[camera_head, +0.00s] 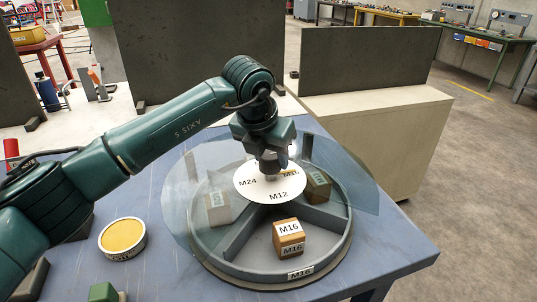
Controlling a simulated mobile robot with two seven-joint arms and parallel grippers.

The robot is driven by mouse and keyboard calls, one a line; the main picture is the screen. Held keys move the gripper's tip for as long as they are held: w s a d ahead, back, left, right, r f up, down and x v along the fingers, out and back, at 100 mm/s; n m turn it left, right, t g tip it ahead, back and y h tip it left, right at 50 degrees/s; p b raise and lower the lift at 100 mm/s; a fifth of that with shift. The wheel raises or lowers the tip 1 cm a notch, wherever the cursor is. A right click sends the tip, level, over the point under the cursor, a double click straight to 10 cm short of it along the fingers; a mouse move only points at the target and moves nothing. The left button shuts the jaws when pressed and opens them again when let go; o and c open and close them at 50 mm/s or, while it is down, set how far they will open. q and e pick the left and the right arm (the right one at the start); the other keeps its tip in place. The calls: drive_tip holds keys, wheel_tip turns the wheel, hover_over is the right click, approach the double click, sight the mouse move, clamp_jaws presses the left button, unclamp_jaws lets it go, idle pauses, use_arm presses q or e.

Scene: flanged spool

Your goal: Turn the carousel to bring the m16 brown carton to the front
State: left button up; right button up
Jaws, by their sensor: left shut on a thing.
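The carousel (215,259) is a round grey tray with dividers, on the blue table. A white disc (262,191) at its centre reads M24 and M12, with another label partly hidden. The brown M16 carton (288,237) sits in the front compartment, uncovered, behind an M16 tag (300,274) on the rim. A pale carton (217,208) at left and a darker brown carton (318,185) at right show behind a clear cover (188,212). My left gripper (273,172) points down at the disc's centre, shut on what seems the hub knob, mostly hidden. My right gripper is out of view.
A round tin with a yellow top (122,238) stands on the blue table (170,275) left of the carousel. A green block (103,292) is at the bottom edge. Dark upright panels (365,58) stand behind. The table's front right corner is clear.

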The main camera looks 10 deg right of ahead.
use_arm(q)
drive_tip(key=shift+r, duration=0.1)
drive_tip(key=o, duration=1.4)
drive_tip(key=b+v, duration=0.1)
drive_tip(key=v, duration=1.2)
drive_tip(key=shift+s, duration=0.1)
